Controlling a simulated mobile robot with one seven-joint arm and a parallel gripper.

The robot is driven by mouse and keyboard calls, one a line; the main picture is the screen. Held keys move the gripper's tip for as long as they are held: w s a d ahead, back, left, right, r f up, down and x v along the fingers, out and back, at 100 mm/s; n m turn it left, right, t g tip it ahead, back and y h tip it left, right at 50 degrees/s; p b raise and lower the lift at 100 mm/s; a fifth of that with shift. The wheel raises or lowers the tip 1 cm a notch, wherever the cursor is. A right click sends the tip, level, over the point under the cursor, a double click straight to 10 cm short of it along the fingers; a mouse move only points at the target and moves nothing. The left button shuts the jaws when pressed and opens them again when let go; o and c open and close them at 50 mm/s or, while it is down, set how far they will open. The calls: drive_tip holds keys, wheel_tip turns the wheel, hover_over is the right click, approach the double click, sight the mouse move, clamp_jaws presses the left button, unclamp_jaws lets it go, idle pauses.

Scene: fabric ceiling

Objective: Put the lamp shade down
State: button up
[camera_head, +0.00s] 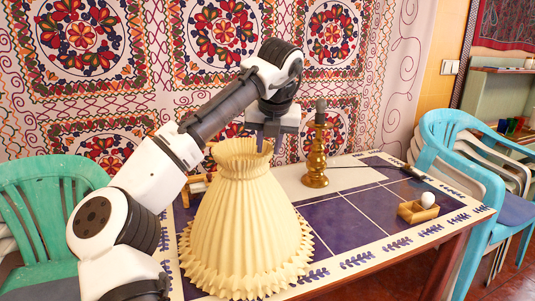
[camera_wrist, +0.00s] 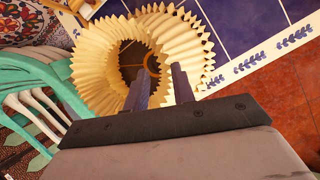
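The lamp shade (camera_head: 245,235) is cream, pleated and upright, with a narrow neck at the top and a wide ruffled bottom. It is at the front left of the table (camera_head: 335,232); I cannot tell whether its bottom edge touches the top. My gripper (camera_head: 267,143) points down at the right side of the shade's top rim. In the wrist view, the two fingers (camera_wrist: 162,82) stand close together with the pleated rim (camera_wrist: 102,62) between them, one on the inner side and one outside. The gripper appears shut on the rim.
A brass candlestick-like stand (camera_head: 316,155) is behind the shade. A small wooden box (camera_head: 417,211) and a white egg-like object (camera_head: 427,199) lie at the right. A green chair (camera_head: 45,205) is left, a blue chair (camera_head: 470,170) right. The table's middle right is clear.

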drive_tip(key=v, duration=0.8)
drive_tip(key=shift+r, duration=0.15)
